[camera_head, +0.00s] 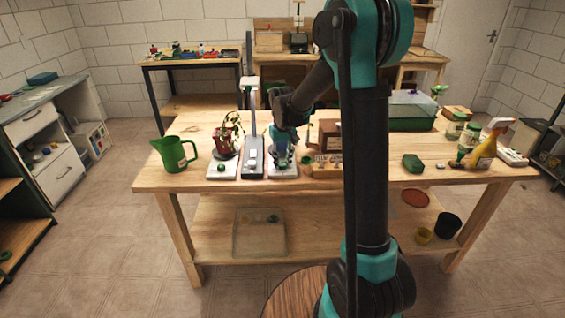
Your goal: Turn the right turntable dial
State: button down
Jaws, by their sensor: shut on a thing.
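The right turntable (287,175) is a pale flat base near the front edge of the wooden table. My gripper (283,156) points down over it and is shut on its small green dial (282,164). The fingers hide most of the dial, and its angle cannot be read. The left turntable (217,175) has a similar green dial (221,167) in front, clear of my gripper. A leafy plant in a red pot (223,142) stands on the left turntable.
A grey post stand (253,165) rises between the turntables, close to my gripper. A green jug (175,155) stands left. A wooden block (322,169) and a brown box (330,136) are close on the right. My arm hides part of the table.

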aim_at(282, 163)
jog(key=shift+n, duration=0.6)
jog(key=c, duration=1.2)
grip_release()
notch_tip(282, 163, up, 12)
jog(key=s+d+f+m+t, duration=0.1)
jog(key=s+d+f, duration=0.3)
jog(key=s, duration=0.4)
jog(key=s+d+f+m+t, duration=0.1)
jog(key=s+d+f, duration=0.3)
jog(key=s, duration=0.5)
jog(key=s+d+f+m+t, duration=0.2)
jog(key=s+d+f, duration=0.2)
jog(key=s, duration=0.5)
notch_tip(282, 163, down, 2)
jog(key=shift+s+d+f, duration=0.15)
jog(key=shift+d+f, duration=0.1)
